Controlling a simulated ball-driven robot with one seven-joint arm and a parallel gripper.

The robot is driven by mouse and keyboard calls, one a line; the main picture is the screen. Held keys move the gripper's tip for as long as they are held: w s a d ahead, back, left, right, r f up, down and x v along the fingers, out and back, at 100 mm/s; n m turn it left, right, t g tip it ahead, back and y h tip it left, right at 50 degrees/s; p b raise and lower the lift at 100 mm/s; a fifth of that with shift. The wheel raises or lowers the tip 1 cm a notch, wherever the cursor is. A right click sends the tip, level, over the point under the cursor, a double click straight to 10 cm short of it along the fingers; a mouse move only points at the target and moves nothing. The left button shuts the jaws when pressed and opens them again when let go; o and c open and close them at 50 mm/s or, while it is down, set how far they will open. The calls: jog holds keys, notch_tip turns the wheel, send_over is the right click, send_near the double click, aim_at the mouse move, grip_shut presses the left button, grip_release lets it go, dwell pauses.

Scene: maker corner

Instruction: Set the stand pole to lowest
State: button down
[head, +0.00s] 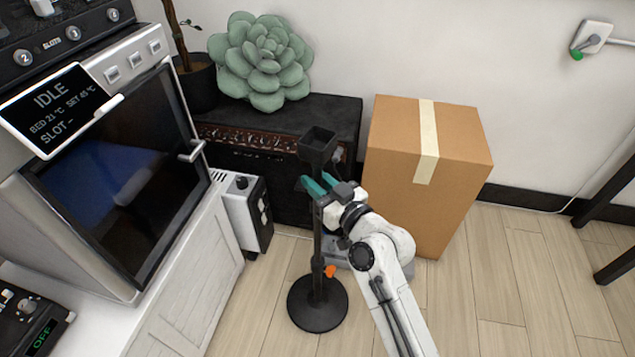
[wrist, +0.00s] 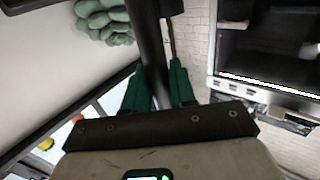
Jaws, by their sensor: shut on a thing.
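The stand (head: 317,312) is black, with a round base on the floor, a thin upright pole and a square cup-like head (head: 318,146) on top. An orange clamp knob (head: 330,271) sits low on the pole. My gripper (head: 319,185) has green fingers and is shut on the pole just below the head. In the wrist view the dark pole (wrist: 150,45) runs up between the green fingers (wrist: 160,85). The fingertips' contact with the pole is partly hidden.
A cardboard box (head: 455,160) stands right behind the stand. A black amplifier (head: 340,108) bearing a green succulent (head: 262,60) is behind. A white heater-like unit (head: 235,212) and a cabinet (head: 185,290) are at left. The floor (head: 520,290) at right is clear.

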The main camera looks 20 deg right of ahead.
jog(key=shift+s+f, duration=0.1)
jog(key=shift+f, duration=0.35)
jog(key=c, duration=1.2)
grip_release()
jog(key=shift+f, duration=0.1)
jog(key=shift+c, duration=0.2)
jog(key=shift+o, duration=0.9)
jog(key=shift+r, duration=0.25)
jog(key=v, duration=1)
jog(key=shift+s+d, duration=0.15)
jog(key=shift+s, duration=0.15)
